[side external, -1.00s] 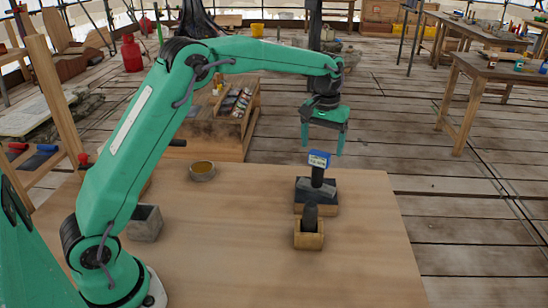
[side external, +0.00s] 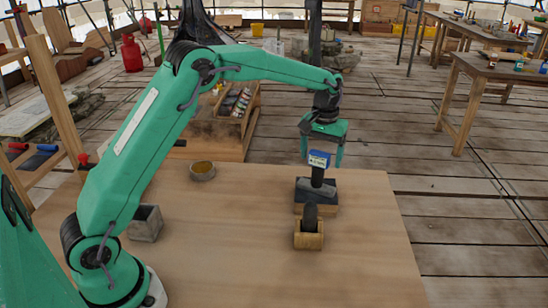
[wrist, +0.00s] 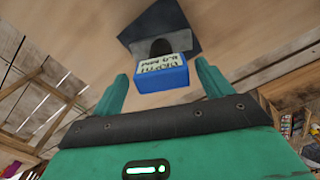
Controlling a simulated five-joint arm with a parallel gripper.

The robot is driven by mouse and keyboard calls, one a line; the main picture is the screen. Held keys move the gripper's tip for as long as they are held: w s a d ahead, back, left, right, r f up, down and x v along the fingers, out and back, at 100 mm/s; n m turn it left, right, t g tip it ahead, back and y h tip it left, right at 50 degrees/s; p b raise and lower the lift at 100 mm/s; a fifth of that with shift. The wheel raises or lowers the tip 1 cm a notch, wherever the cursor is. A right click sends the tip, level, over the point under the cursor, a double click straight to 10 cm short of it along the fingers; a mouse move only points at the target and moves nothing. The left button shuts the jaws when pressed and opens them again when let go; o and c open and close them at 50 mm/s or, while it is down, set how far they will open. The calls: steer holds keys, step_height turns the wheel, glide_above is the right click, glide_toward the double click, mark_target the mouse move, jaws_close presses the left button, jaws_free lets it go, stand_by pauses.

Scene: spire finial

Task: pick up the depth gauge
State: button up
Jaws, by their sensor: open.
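The depth gauge (side external: 319,160) has a blue head with a pale lettered face, on a dark stem. It stands upright on a dark block with a wooden base (side external: 316,196) at the table's far right. My gripper (side external: 322,157) is open, and its fingers hang at about the height of the blue head. In the wrist view, the blue head (wrist: 162,75) lies between my two fingers (wrist: 160,92), with gaps on both sides and no visible contact. Behind it, the dark stem shows only in part.
A small wooden box (side external: 309,236) holding a dark rounded piece stands just in front of the gauge's base. A round bowl (side external: 202,171) and a grey square container (side external: 145,223) stand farther left. The middle and front of the table (side external: 240,260) are clear.

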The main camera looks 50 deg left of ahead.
mark_target(319, 166)
steer(key=shift+s+f, duration=0.15)
steer(key=shift+f, duration=2.05)
steer(key=c, duration=1.3)
steer(key=shift+o, duration=0.2)
steer(key=shift+r, duration=0.1)
steer(key=shift+r, duration=0.15)
steer(key=shift+r, duration=0.6)
steer(key=r, duration=0.3)
steer(key=shift+s+d+r, duration=0.1)
steer(key=shift+s+d, duration=0.1)
steer(key=shift+d, duration=0.2)
steer(key=s+d+r, duration=0.5)
steer(key=d+r, duration=0.1)
steer(key=d, duration=0.3)
steer(key=shift+s+r, duration=0.15)
steer(key=shift+s, duration=0.2)
